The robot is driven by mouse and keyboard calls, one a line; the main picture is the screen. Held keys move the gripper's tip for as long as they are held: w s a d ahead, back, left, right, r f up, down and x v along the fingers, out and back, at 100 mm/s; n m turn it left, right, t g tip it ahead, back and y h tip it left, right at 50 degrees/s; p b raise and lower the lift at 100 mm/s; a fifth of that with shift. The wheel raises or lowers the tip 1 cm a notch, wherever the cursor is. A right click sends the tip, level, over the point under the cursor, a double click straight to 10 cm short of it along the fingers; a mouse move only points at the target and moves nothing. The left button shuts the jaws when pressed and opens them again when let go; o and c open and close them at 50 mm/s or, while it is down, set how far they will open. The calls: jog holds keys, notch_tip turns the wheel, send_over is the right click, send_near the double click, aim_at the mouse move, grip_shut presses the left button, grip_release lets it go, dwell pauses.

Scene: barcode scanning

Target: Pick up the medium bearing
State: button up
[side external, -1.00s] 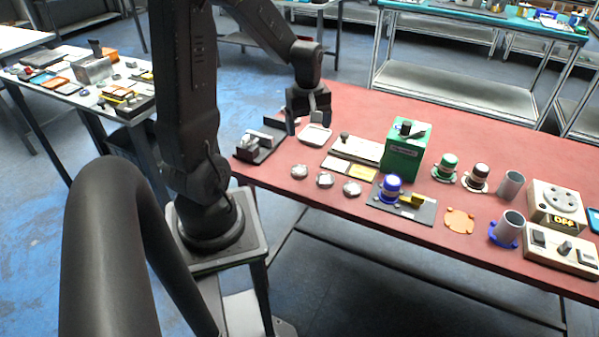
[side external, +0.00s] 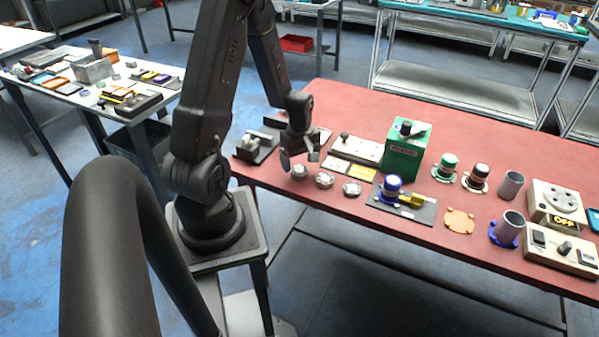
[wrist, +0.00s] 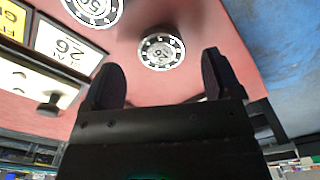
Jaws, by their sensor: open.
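Three silvery round bearings lie in a row on the red table in the side external view: a left one (side external: 299,171), a middle one (side external: 325,180) and a right one (side external: 352,188). Which is the medium one is not clear by size. My gripper (side external: 299,157) is open and empty, pointing down above the left bearing. In the wrist view one bearing (wrist: 162,51) shows between and just beyond the fingertips of my gripper (wrist: 161,68). A second bearing (wrist: 95,10) is cut off by the top edge.
A white-and-yellow label board (side external: 349,170) lies behind the bearings. A dark holder (side external: 256,145) is left of my gripper. A green box (side external: 404,152) and a dark plate with a blue-capped part (side external: 392,187) stand to the right. The table's front edge is close to the bearings.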

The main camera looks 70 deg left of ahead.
aim_at(300, 170)
notch_tip(300, 170, down, 3)
jog(key=shift+f, duration=0.15)
jog(key=c, duration=1.1)
